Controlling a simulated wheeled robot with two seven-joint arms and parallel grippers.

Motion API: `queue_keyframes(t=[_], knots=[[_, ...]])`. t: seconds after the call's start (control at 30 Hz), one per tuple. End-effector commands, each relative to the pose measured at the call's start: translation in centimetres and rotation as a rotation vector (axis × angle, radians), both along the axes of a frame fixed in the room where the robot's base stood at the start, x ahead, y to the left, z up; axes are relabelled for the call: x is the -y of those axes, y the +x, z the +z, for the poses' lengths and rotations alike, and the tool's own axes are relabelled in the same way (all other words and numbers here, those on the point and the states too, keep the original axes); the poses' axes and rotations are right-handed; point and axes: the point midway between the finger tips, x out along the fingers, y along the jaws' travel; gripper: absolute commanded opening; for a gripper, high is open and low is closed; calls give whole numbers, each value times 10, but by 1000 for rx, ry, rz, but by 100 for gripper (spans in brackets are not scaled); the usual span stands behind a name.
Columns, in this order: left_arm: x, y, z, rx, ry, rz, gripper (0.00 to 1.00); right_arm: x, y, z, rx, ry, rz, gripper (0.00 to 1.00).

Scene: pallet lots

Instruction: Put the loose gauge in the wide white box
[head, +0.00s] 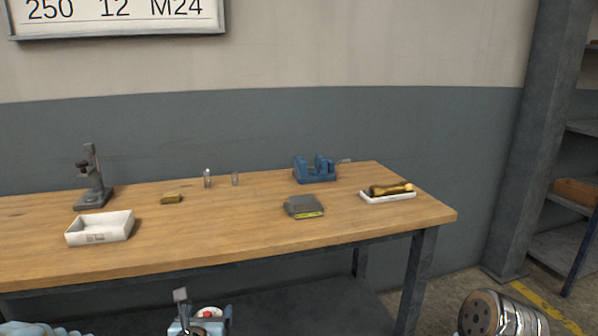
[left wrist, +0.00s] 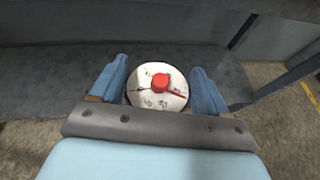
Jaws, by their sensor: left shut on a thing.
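The gauge (left wrist: 146,98) is a round white dial with a red centre and dark markings. My left gripper (left wrist: 157,80) is shut on it, with one blue finger on each side. In the head view the gauge (head: 209,312) and my left gripper (head: 203,316) are low at the bottom edge, in front of the workbench and below its top. The wide white box (head: 100,228) is an open, shallow box with a label on its front, at the left front of the bench.
On the wooden bench (head: 240,235) stand a grey stand (head: 93,182), a brass block (head: 172,198), two small clear items, a grey box with a yellow label (head: 304,207), a blue fixture (head: 315,170) and a white tray (head: 388,198) holding a brass part. The front middle is clear.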

Motion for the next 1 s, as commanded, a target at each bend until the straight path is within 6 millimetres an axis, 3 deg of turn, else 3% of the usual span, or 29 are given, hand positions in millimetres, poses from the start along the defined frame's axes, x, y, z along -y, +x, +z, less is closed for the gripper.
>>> queue_keyframes(t=[0.03,0.23,0.5,1.0], knots=[[-3,2,-16,-6,7,39,30,0,0,0,0,0,0,44],[-15,10,-65,-4,5,209,30,0,0,0,0,0,0,44],[-14,9,-71,-14,0,209,30,0,0,0,0,0,0,44],[-15,10,-61,4,-3,211,30,0,0,0,0,0,0,44]])
